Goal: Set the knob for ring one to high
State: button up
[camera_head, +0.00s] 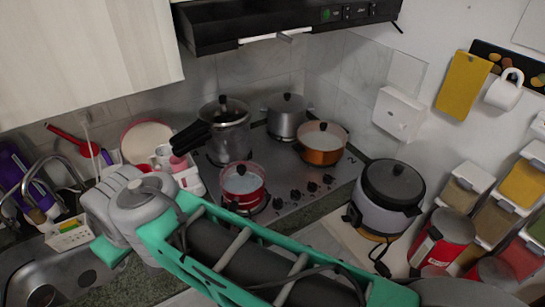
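The cooktop (290,177) stands in the counter corner under the hood, with several pots on it. A row of small dark knobs (295,194) runs along its front right edge, to the right of the red pot (243,186). My arm crosses the lower part of the view in front of the counter, below and left of the knobs. My gripper's fingers do not show.
A pressure cooker (228,137), a grey pot (287,117) and an orange pan (321,145) stand on the cooktop. A rice cooker (390,190) stands right of the knobs. The sink (50,285) is at lower left. Spice dispensers (466,187) line the right wall.

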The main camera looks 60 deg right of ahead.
aim_at(278, 203)
jog(key=z, duration=1.7)
jog(key=k, duration=0.2)
jog(key=z, duration=0.25)
